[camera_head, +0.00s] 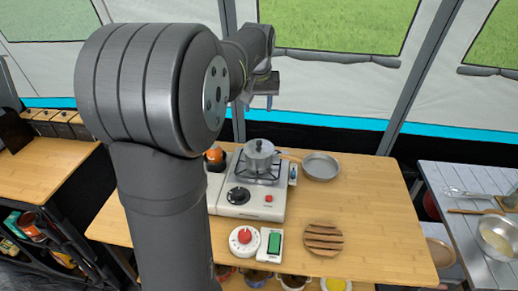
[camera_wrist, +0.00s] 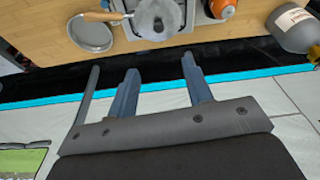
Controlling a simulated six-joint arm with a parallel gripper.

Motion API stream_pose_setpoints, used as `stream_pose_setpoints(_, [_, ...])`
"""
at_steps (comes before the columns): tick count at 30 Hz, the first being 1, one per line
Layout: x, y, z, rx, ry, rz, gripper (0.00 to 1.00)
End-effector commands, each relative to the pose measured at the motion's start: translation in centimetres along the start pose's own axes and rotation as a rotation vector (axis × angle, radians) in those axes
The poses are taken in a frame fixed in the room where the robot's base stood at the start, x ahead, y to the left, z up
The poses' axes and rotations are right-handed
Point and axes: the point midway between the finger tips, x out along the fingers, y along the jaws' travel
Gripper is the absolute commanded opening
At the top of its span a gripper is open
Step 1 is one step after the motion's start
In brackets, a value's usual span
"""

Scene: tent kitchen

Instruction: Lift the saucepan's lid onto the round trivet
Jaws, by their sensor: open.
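The grey metal saucepan (camera_head: 257,166) stands on the camping stove's burner. Its lid (camera_head: 259,149) sits on top, with a small knob at the centre. In the wrist view the lid (camera_wrist: 155,17) shows at the top edge, partly cut off by the frame. The round trivet (camera_head: 323,238), brown with wooden slats, lies bare on the table in front and to the right of the stove. My gripper (camera_head: 262,102) is up in the air behind and above the saucepan. In the wrist view my gripper (camera_wrist: 161,76) is open, with nothing between its fingers.
The white stove (camera_head: 228,198) carries the pan. A frying pan (camera_head: 320,167) lies right of it. A red-knobbed timer (camera_head: 244,240) and a green-screened device (camera_head: 270,243) lie in front. An orange canister (camera_head: 215,156) stands left. The table's right part is clear.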

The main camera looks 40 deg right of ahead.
Motion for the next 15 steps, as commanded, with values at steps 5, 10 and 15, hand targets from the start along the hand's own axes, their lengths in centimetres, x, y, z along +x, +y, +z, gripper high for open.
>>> stream_pose_setpoints(5, [3.4, 0.0, 0.1, -0.002, -0.006, -0.001, 0.46])
stream_pose_setpoints(10, [7.2, 0.0, 0.1, -0.001, -0.006, -0.001, 0.46])
stream_pose_setpoints(15, [10.3, 0.0, 0.1, 0.0, -0.004, -0.001, 0.46])
